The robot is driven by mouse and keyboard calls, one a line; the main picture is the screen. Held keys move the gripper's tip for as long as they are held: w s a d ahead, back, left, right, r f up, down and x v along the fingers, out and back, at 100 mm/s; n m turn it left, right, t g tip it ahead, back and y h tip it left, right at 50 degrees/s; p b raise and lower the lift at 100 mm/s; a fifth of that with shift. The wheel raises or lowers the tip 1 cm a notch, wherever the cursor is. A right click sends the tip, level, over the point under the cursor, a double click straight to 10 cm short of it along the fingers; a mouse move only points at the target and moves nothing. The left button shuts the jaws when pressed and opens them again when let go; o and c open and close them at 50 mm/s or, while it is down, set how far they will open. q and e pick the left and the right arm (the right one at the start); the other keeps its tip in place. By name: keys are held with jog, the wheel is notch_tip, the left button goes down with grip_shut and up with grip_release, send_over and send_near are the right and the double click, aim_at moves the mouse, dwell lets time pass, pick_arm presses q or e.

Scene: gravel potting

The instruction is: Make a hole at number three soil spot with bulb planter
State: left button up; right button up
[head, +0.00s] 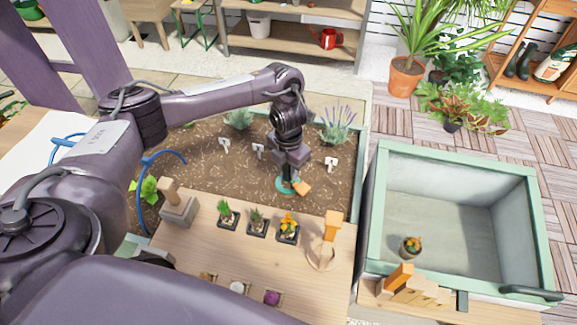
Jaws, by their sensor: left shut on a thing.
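My left gripper (291,174) points down over the soil of the planting bed (210,165). It is shut on the bulb planter (285,187), which shows a teal part and an orange wooden handle end. The planter is low at the soil; the gripper partly hides it, and I cannot tell how deep it sits. White number markers stand in the soil: one on the left (224,145), one in the middle (258,150), one on the right (331,163). Their digits are too small to read surely. The planter is between the middle and right markers, nearer the right one. My right gripper is not in view.
A wooden table (200,250) in front holds several small potted plants, bulbs, and a wooden-handled tool (331,235). A green-rimmed tub (455,150) with a small potted plant (410,246) stands right. Lavender (336,128) grows behind the right marker.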

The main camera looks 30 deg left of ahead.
pick_arm(q)
jog(key=shift+r+p, duration=2.15)
jog(key=shift+r, duration=0.75)
jog(key=shift+r+p, duration=2.15)
jog(key=shift+r, duration=0.15)
